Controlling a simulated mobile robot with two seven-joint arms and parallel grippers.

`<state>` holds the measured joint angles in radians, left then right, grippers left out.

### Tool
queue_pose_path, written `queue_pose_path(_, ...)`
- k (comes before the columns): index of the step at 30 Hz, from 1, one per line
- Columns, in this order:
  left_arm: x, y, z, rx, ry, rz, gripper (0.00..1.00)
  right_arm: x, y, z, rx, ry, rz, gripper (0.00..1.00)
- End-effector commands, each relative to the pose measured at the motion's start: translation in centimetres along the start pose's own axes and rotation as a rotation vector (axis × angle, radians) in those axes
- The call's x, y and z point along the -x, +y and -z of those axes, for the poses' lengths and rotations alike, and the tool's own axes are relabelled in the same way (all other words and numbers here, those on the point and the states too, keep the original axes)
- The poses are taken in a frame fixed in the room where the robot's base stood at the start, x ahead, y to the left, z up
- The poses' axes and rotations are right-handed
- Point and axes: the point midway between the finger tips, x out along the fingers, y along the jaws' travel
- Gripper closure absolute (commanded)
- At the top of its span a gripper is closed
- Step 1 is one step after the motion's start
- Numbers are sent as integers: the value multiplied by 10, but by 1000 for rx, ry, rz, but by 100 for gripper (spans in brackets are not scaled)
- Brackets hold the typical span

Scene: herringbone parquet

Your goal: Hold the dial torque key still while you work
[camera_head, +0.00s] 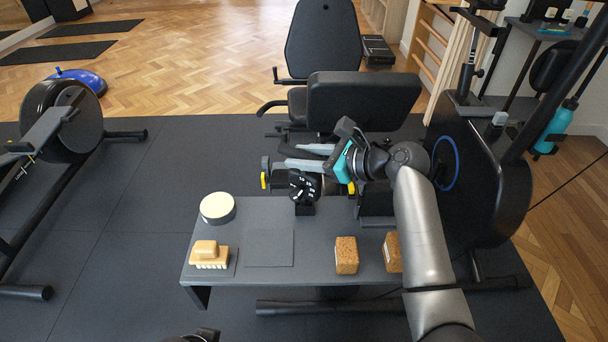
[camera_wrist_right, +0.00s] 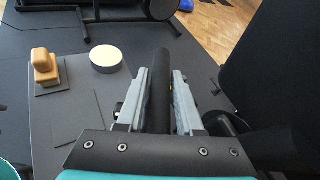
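The dial torque key (camera_head: 303,187) shows as a black dial with white marks, above a small dark stand (camera_head: 305,209) at the far edge of the grey bench table. My right gripper (camera_head: 290,157) reaches in from the right, its grey fingers just above and behind the dial. In the right wrist view its fingers (camera_wrist_right: 163,95) close on both sides of a black bar (camera_wrist_right: 162,78), which fills the gap and looks like the key's handle. The bar's join to the dial is hidden. My left gripper's fingers are not seen.
A black padded seat (camera_head: 362,101) stands close behind my right gripper. The table's middle is clear.

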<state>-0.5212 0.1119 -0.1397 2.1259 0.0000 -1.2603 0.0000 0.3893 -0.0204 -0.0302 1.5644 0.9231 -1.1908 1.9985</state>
Motion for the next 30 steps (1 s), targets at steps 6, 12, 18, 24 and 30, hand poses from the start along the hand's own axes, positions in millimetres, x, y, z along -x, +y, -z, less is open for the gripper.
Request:
queue_pose_path(6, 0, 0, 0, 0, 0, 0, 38, 0, 0, 0, 0, 1, 0, 90)
queue_pose_path(12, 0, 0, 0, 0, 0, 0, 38, 0, 0, 0, 0, 1, 0, 100)
queue_pose_path(18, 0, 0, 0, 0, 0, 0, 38, 0, 0, 0, 0, 1, 0, 100)
queue_pose_path(24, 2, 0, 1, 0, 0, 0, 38, 0, 0, 1, -1, 1, 0, 100)
queue_pose_path(30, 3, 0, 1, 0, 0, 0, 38, 0, 0, 2, -1, 2, 0, 68)
